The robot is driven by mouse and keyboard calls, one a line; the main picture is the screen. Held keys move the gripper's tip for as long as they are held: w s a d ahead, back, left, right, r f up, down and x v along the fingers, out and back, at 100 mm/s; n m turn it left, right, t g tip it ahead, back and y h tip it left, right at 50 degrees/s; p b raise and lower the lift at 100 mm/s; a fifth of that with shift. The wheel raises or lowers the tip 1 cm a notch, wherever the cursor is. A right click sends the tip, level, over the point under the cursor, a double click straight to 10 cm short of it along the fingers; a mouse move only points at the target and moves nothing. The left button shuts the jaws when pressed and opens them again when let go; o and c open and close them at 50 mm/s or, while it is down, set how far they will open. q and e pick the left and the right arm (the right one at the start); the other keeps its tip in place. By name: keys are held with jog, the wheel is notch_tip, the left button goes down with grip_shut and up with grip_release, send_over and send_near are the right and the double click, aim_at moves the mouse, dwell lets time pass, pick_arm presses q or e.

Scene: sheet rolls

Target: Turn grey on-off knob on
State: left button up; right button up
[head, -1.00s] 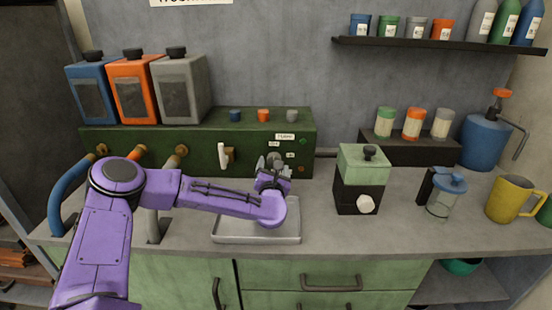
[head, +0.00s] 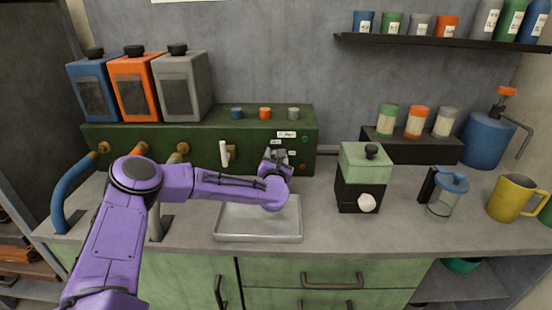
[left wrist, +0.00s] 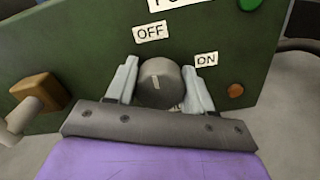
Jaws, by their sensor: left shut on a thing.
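The grey on-off knob (left wrist: 160,82) is on the front of the green machine (head: 110,140), with a short pale mark on its face. In the left wrist view an OFF label (left wrist: 151,32) is above it and an ON label (left wrist: 207,59) is to its upper right. My left gripper (left wrist: 161,70) is shut on the knob, one pale finger on each side. In the head view my left gripper (head: 275,156) is against the panel and hides the knob. My right gripper is not in view.
A metal tray (head: 258,236) lies on the counter below my left wrist. A white-handled lever (head: 224,153) is left of the gripper, and a green-and-black box with a white knob (head: 364,170) is to the right. Blue, orange and grey canisters stand atop the machine.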

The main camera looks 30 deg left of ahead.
pick_arm(q)
jog(key=shift+m, duration=0.3)
jog(key=m, duration=0.2)
jog(key=shift+d+m+b, duration=0.1)
jog(key=shift+m+b, duration=0.2)
jog(key=shift+m, duration=0.1)
jog(key=m, duration=0.4)
jog(key=shift+m, duration=0.3)
jog(key=m, duration=0.5)
jog(key=shift+f+p, duration=0.1)
jog(key=shift+p, duration=0.25)
jog(key=shift+f+m+p, duration=0.2)
jog(key=shift+m+p, duration=0.15)
jog(key=shift+m, duration=2.05)
jog(key=o, duration=0.7)
jog(key=shift+f, duration=0.1)
jog(key=o, duration=0.3)
